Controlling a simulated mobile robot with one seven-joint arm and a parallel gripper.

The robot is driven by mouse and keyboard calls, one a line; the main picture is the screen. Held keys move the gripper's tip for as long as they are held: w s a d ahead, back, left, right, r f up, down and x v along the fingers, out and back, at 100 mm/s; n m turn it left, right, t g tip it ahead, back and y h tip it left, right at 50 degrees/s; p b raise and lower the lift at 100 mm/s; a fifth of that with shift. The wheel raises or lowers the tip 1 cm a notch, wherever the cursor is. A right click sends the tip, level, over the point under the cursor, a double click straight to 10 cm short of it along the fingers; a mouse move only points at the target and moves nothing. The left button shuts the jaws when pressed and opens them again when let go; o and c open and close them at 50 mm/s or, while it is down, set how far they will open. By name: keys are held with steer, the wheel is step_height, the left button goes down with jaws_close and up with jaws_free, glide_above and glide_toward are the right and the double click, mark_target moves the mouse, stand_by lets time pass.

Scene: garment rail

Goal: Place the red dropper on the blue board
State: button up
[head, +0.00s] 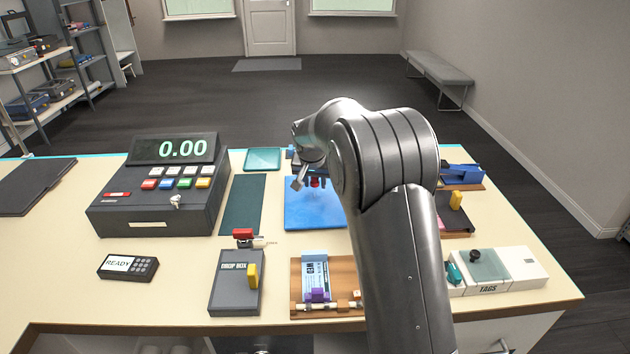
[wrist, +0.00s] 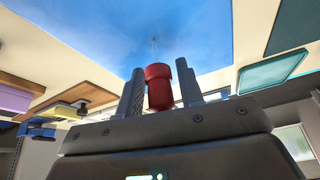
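The red dropper (wrist: 158,88) is between the two fingers of my gripper (wrist: 160,85) in the wrist view, with both fingers close against its sides. Its thin clear tip points away from the fingers toward the blue board (wrist: 110,42). In the head view, a small red part of the dropper (head: 315,183) shows above the blue board (head: 305,217), beside my gripper (head: 306,180). My arm covers the board's right side. I cannot tell whether the tip touches the board.
Left of the board are a dark green mat (head: 242,205) and a cash register (head: 160,185). In front are a drop box (head: 232,295), with a red-topped item (head: 243,234) behind it, and a wooden tray (head: 345,270). A tags box (head: 500,270) stands at the right.

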steer(key=shift+o, duration=1)
steer(key=shift+r, duration=0.2)
steer(key=d+v, duration=0.1)
steer(key=v, duration=1)
steer(key=s+d+r, duration=0.4)
steer(key=s+r, duration=0.2)
steer(key=s, duration=0.4)
steer(key=s+d+f+n, duration=0.1)
steer(key=s+d, duration=0.1)
steer(key=s, duration=0.8)
steer(key=s+d+f, duration=0.2)
steer(key=s, duration=0.8)
steer(key=s+d+f+n+t+y, duration=0.1)
steer(key=s+d, duration=0.1)
steer(key=s, duration=0.8)
steer(key=shift+d+f+n, duration=0.25)
steer(key=shift+d+n, duration=0.05)
steer(key=shift+d, duration=0.1)
